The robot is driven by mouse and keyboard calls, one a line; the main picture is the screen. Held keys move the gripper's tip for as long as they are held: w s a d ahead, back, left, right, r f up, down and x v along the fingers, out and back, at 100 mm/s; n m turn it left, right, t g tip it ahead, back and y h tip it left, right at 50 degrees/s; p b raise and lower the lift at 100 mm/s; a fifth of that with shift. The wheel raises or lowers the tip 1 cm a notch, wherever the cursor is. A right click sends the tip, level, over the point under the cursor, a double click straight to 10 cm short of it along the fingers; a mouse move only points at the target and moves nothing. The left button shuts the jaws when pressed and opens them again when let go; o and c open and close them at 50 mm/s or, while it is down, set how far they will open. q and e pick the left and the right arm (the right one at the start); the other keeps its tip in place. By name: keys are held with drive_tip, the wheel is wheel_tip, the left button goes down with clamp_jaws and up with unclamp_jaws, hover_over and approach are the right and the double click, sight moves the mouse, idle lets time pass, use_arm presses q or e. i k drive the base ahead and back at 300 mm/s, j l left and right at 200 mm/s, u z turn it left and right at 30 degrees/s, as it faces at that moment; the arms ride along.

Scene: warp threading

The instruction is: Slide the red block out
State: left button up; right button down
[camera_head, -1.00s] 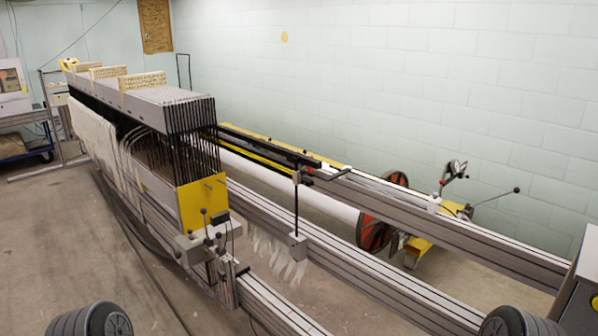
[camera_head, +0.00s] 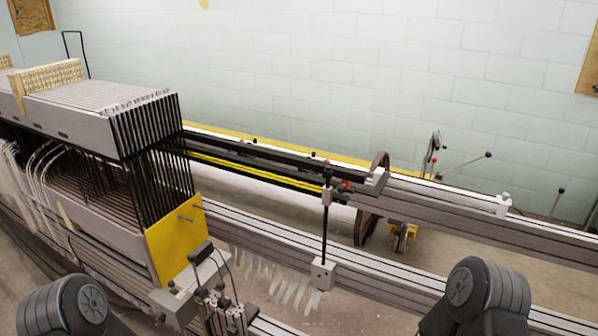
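No red block shows clearly in the head view. A small red part (camera_head: 347,186) sits on the rail near the top of a thin black upright post (camera_head: 324,235). It is too small to tell whether it is the block. A tiny red spot (camera_head: 327,161) shows just above it on the black beam. Neither of my grippers is in view. Only dark rounded parts of my arms show at the bottom left and bottom right.
A long loom frame with a rack of black heddle bars (camera_head: 150,125) and a yellow end plate (camera_head: 174,240) fills the left and middle. Grey rails (camera_head: 450,220) run to the right. A white block wall (camera_head: 350,80) stands behind. Bare floor shows between the rails.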

sight(341, 189)
drive_tip(key=i+j, duration=0.15)
drive_tip(key=j, duration=0.2)
drive_tip(key=i+j+z, duration=0.1)
drive_tip(key=j, duration=0.2)
drive_tip(key=i+j+z, duration=0.1)
drive_tip(key=j, duration=0.25)
drive_tip(key=i+j, duration=0.25)
drive_tip(key=j, duration=0.15)
drive_tip(key=i+j+z, duration=0.1)
drive_tip(key=j, duration=0.25)
drive_tip(key=i+j, duration=0.15)
drive_tip(key=j, duration=0.2)
drive_tip(key=i+j+z, duration=0.1)
drive_tip(key=j, duration=0.3)
